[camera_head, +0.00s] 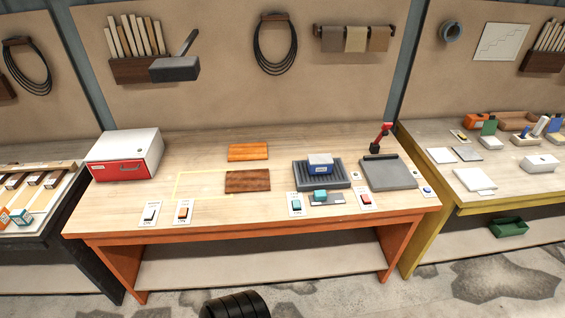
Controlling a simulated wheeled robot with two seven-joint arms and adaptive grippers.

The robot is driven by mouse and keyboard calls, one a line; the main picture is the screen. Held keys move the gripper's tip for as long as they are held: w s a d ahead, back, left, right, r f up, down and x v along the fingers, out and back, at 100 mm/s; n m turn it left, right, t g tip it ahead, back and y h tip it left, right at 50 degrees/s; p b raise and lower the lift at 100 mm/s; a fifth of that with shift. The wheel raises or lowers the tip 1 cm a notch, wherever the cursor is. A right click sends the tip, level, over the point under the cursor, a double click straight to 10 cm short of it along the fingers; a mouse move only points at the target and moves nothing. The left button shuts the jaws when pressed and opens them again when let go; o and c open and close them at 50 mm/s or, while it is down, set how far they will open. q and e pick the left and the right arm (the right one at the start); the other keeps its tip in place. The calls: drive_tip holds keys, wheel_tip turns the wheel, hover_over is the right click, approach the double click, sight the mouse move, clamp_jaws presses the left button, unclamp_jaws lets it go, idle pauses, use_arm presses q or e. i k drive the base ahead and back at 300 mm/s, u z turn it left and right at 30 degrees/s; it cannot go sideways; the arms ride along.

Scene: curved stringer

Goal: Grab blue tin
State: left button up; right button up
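A small blue box with a pale label (320,163), which looks like the blue tin, sits on a dark grey ribbed tray (336,181) on the right half of the middle workbench. A small teal block (320,195) is just in front of the tray, on a grey plate (327,200).
The wooden bench (206,203) also holds a red-fronted box (124,167), two wood pieces (248,152) (247,181) and several switches along the front. Right of the tray stands a grey plate with a red lever (388,174). The bench's left-middle is mostly clear.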

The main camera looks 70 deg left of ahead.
sight(319, 164)
drive_tip(key=u, duration=1.95)
drive_tip(key=i, duration=1.3)
drive_tip(key=u, duration=0.65)
